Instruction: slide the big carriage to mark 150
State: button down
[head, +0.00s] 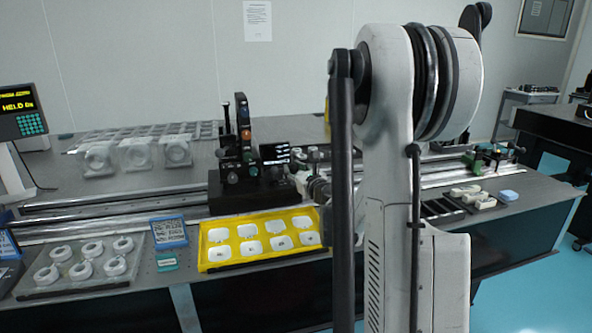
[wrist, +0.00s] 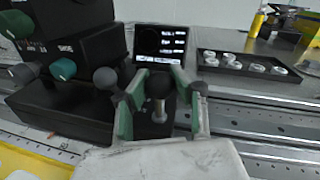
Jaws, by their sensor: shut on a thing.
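The big carriage (head: 246,190) is a black block with a tall upright and coloured knobs, sitting on the long rail left of my arm. In the wrist view its dark body (wrist: 75,112) fills the left side, with teal knobs on its face. My gripper (wrist: 157,112) has green-padded fingers shut around a pale post with a dark ball top (wrist: 159,88), at the right side of the carriage. How the post joins the carriage is partly hidden. The rail (head: 110,222) runs left to right. No mark 150 is readable.
A small dark screen (wrist: 161,43) stands behind the fingers. A yellow tray (head: 213,265) with white pieces lies in front of the rail. Clear mounts (head: 136,153) stand behind it at left. A smaller green-topped carriage (head: 489,160) sits at right. The rail left of the big carriage looks clear.

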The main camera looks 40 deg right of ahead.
dwell(0.3)
jog(key=c, duration=1.4)
grip_release()
jog(key=v, duration=1.2)
jog(key=shift+s, duration=0.1)
jog(key=shift+d, duration=0.1)
